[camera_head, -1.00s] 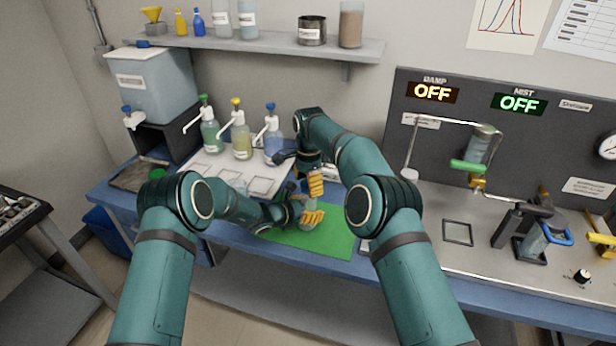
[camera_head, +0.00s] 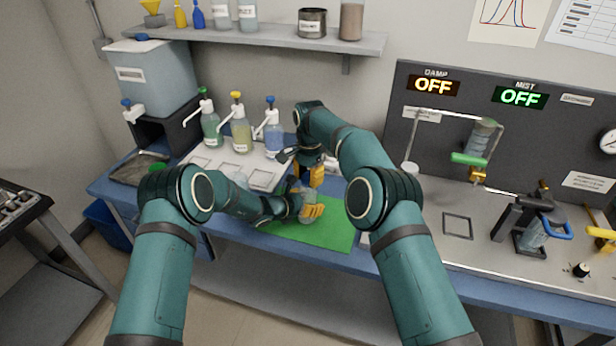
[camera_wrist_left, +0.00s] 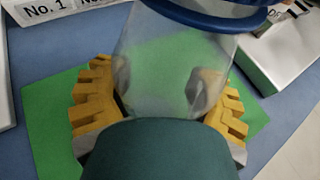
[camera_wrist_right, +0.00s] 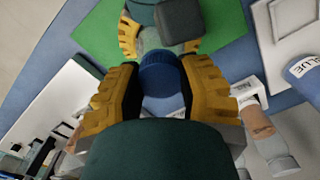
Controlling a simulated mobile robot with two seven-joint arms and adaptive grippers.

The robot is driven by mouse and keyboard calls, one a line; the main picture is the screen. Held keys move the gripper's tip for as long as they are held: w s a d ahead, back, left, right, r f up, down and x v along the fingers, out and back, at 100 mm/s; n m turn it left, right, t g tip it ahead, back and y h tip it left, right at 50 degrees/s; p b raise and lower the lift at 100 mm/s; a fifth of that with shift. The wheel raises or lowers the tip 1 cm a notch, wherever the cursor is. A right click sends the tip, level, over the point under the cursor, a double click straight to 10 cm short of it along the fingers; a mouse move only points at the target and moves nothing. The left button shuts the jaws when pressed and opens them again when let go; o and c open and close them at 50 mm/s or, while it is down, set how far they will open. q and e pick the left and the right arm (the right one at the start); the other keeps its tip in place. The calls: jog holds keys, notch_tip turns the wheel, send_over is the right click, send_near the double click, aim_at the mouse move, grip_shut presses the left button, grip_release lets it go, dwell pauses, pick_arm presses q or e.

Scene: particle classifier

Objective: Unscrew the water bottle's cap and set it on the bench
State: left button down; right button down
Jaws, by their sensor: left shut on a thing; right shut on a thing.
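The clear water bottle (camera_wrist_left: 165,65) stands between the fingers of my left gripper (camera_wrist_left: 158,100), above the green mat; a blue band crosses its top in the left wrist view. In the head view my left gripper (camera_head: 310,208) is shut on the bottle over the mat. My right gripper (camera_head: 312,176) is just behind and above it, fingers pointing down. In the right wrist view a blue cap (camera_wrist_right: 160,72) sits between the right fingers, with my left gripper beyond it. I cannot tell whether the cap still touches the bottle.
A white tray with pump bottles (camera_head: 240,135) stands behind on the left. A metal panel with a frame and clamp stand (camera_head: 530,240) is at the right.

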jog(key=n, duration=0.3)
jog(key=c, duration=0.6)
grip_release()
jog(key=shift+c, duration=0.2)
